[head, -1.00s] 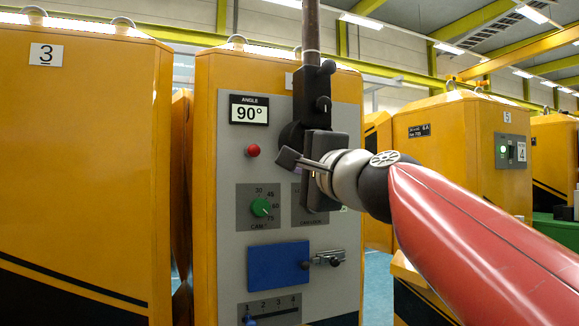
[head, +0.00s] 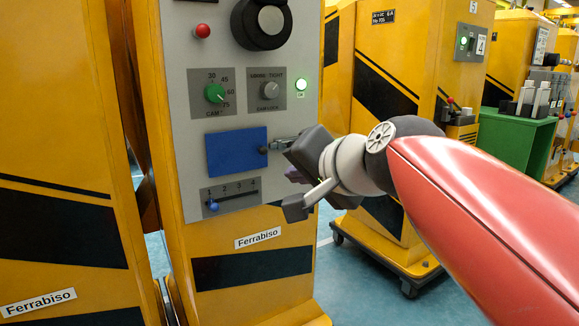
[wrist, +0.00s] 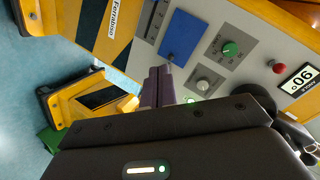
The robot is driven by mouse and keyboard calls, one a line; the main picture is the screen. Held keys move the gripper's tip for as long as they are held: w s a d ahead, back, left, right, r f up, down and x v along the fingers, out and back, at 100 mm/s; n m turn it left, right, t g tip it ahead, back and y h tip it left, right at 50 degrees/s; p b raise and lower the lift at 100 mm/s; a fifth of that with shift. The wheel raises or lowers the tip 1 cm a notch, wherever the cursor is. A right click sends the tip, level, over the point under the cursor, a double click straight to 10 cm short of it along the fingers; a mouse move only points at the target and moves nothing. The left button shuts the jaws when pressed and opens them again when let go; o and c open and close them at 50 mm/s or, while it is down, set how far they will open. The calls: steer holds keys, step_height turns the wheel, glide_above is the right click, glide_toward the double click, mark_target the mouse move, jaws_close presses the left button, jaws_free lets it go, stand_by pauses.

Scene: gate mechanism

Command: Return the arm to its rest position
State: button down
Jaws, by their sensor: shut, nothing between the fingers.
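My gripper (head: 294,176) is in front of the grey control panel (head: 225,120), right of and slightly below the blue cover (head: 236,150). In the head view its dark body hides most of the fingers. The wrist view shows its two purple fingers (wrist: 158,86) side by side, shut and empty. They appear near the blue cover (wrist: 187,37) there, but I cannot tell the gap to the panel. My red arm link reaches in from the lower right.
A black round hub (head: 262,22), green knob (head: 214,93), grey knob (head: 270,90) and slider (head: 214,206) are on the panel. Another yellow cabinet (head: 390,130) stands to the right.

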steer(key=s+d+f+n+g+h, duration=0.1)
steer(key=s+d+f, duration=0.3)
steer(key=f, duration=0.4)
steer(key=s+d+f+n+g+h+p, duration=0.1)
steer(key=s+d+f+n+g+h, duration=0.1)
steer(key=s+d+f, duration=0.3)
steer(key=s+d+f+n+g+h, duration=0.1)
steer(key=s+d+f+g+h, duration=0.2)
steer(key=f, duration=0.8)
steer(key=s+d, duration=0.2)
steer(key=s, duration=0.2)
steer(key=shift+s+f+n+h, duration=0.3)
steer(key=shift+s+f+n, duration=0.05)
steer(key=shift+n, duration=0.05)
